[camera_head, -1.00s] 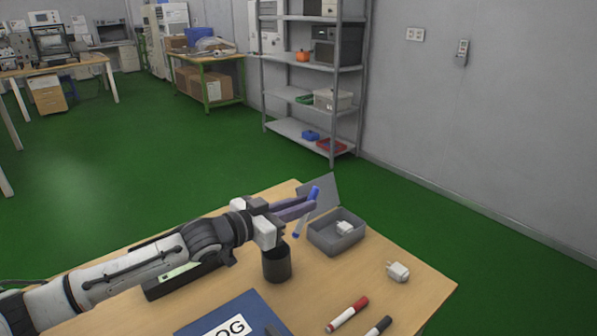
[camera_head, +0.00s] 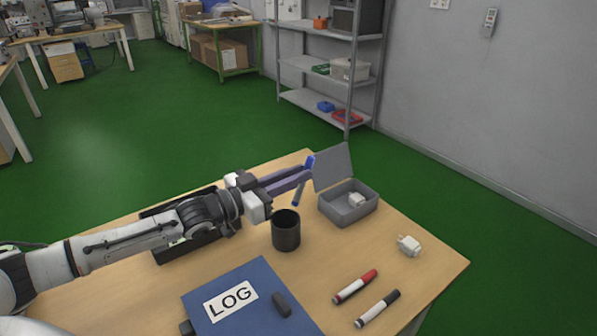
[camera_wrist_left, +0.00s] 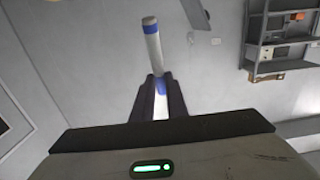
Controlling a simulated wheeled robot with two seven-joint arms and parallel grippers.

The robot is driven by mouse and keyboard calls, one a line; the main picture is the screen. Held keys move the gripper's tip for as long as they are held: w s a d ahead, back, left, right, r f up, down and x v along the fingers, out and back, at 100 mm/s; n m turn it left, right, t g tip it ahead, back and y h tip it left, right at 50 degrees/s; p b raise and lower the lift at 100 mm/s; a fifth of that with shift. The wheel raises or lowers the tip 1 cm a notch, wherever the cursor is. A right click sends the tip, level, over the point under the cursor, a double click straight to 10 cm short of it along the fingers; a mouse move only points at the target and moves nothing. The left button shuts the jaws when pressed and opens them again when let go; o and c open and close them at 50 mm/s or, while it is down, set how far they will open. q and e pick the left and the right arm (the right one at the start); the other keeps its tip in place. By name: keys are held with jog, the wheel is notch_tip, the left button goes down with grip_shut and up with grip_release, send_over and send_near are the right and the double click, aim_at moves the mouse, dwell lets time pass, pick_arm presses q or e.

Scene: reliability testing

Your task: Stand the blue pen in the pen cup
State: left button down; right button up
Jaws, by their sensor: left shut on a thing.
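The blue pen (camera_head: 299,193) is held tilted in the air by my left gripper (camera_head: 301,176), which is shut on it. In the left wrist view the pen (camera_wrist_left: 152,44) sticks out between the two fingers (camera_wrist_left: 160,92), with a blue end and a pale barrel. The black pen cup (camera_head: 286,232) stands upright on the table, below and slightly left of the pen. The pen is apart from the cup. I see nothing standing out of the cup. My right gripper is not in view.
A grey open box (camera_head: 349,208) with a white plug inside stands right of the cup. Another white plug (camera_head: 409,245), a red marker (camera_head: 355,286) and a black marker (camera_head: 378,309) lie to the right. A blue LOG binder (camera_head: 246,304) lies in front; a black tray (camera_head: 196,243) is under my left arm.

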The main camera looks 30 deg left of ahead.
pick_arm(q)
jog(key=shift+s+a+f+b, duration=0.1)
jog(key=shift+s+f+b, duration=0.15)
jog(key=shift+f+b, duration=0.35)
jog(key=shift+s+a+f+b, duration=0.1)
jog(key=shift+s+f+b, duration=0.15)
jog(key=shift+f, duration=0.55)
jog(key=shift+s+a+f+b, duration=0.15)
jog(key=shift+s+f+b, duration=0.1)
jog(key=shift+f, duration=0.45)
jog(key=shift+s+a+f+b, duration=0.1)
jog(key=shift+s+f+b, duration=0.15)
jog(key=shift+f, duration=0.45)
jog(key=shift+s+a+f+b, duration=0.15)
jog(key=shift+s+f, duration=0.15)
jog(key=shift+f, duration=0.4)
jog(key=c, duration=1.7)
grip_release()
jog(key=shift+o, duration=0.2)
jog(key=p, duration=0.2)
send_near(293, 201)
jog(key=shift+v, duration=1.15)
jog(key=shift+f, duration=0.15)
